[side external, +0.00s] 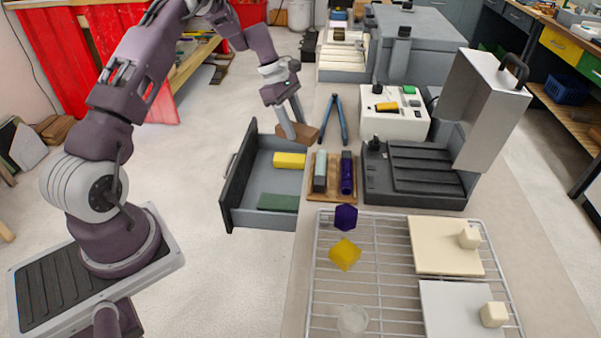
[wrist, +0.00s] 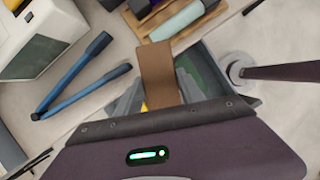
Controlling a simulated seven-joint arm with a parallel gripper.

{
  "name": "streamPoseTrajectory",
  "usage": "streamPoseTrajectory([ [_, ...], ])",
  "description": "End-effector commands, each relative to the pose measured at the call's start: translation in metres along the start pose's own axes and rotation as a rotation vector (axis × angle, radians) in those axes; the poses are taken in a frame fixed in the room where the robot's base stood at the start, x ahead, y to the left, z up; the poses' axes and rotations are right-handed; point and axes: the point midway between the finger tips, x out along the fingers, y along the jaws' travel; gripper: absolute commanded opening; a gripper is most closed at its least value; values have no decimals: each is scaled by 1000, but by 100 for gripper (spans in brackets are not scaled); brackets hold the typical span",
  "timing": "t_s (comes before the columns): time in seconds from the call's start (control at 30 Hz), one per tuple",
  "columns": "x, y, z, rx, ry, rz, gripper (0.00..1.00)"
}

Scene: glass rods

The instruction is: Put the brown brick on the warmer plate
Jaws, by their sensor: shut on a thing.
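The brown brick (side external: 305,133) is held in my gripper (side external: 291,128), above the far end of the open drawer. In the wrist view the brown brick (wrist: 157,72) sticks out between the fingers of my gripper (wrist: 160,97), which are shut on it. The dark ridged plate (side external: 425,168) of the device with a raised silver lid looks like the warmer plate. It stands to the right of my gripper, and no brick lies on it. The wrist view does not show it.
The drawer (side external: 258,223) holds a yellow brick (side external: 289,160) and a green brick (side external: 278,202). Blue-handled pliers (side external: 334,120), a wooden tray (side external: 333,194) with two rods, and a white box (side external: 393,126) stand nearby. The raised lid (side external: 487,105) is tall. A wire rack (side external: 385,270) is in front.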

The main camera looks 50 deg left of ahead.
Motion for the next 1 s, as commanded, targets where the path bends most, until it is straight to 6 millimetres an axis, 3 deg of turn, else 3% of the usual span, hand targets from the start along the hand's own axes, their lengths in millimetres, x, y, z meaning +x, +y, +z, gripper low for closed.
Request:
streamPoseTrajectory([
  [0.1, -11, -24, 47, 296, 1, -116, 0],
  [0.3, -41, -89, 114, 894, 4, -364, 0],
  [0.5, -70, -135, 141, 1283, 4, -530, 0],
  [0.87, -75, -143, 145, 1359, 1, -562, 0],
  [1.0, -61, -148, 167, 1355, -2, -561, 0],
])
